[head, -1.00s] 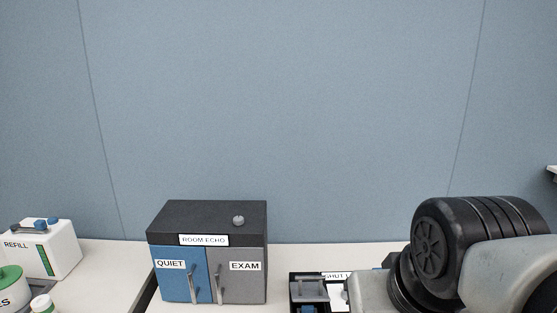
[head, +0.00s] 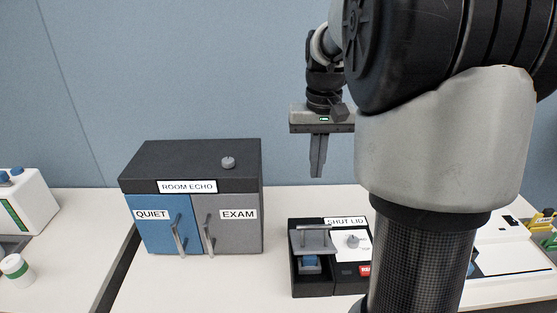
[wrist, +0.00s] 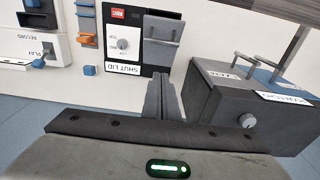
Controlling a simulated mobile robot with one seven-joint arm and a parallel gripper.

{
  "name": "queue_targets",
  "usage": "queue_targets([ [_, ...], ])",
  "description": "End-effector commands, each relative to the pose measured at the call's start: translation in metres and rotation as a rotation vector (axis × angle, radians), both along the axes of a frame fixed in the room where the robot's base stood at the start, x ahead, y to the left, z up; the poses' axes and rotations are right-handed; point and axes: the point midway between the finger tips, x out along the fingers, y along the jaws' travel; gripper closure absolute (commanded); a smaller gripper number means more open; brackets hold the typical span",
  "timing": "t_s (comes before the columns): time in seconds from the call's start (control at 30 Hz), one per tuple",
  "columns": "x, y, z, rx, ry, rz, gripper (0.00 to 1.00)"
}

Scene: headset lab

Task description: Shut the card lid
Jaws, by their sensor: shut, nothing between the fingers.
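The card unit (head: 342,282) is a dark box with a SHUT LID label, a white panel with a grey knob and a red label. Its grey lid (head: 316,245) with a bar handle is on the left half, and a blue piece (head: 309,264) shows in the opening in front of it. In the wrist view the lid (wrist: 162,31) is at the top centre. My gripper (head: 317,173) is shut and empty, pointing down above and behind the unit, clear of it. Its fingers (wrist: 162,78) also show in the wrist view. My arm hides the unit's right end in the head view.
The ROOM ECHO cabinet (head: 190,160), with blue QUIET and grey EXAM doors, stands left of the unit. Its handles stick out. A white REFILL container (head: 27,200) is far left. Bare table separates cabinet and unit.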

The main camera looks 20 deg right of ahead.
Motion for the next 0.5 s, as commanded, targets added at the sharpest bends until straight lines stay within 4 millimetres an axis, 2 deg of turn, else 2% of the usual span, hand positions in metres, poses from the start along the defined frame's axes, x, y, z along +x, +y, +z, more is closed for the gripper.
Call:
queue_targets([
  [0.4,0.003,-0.001,-0.084,0.001,0.004,0.000,1.00],
  [0.5,0.000,0.001,-0.099,0.001,0.001,0.001,1.00],
])
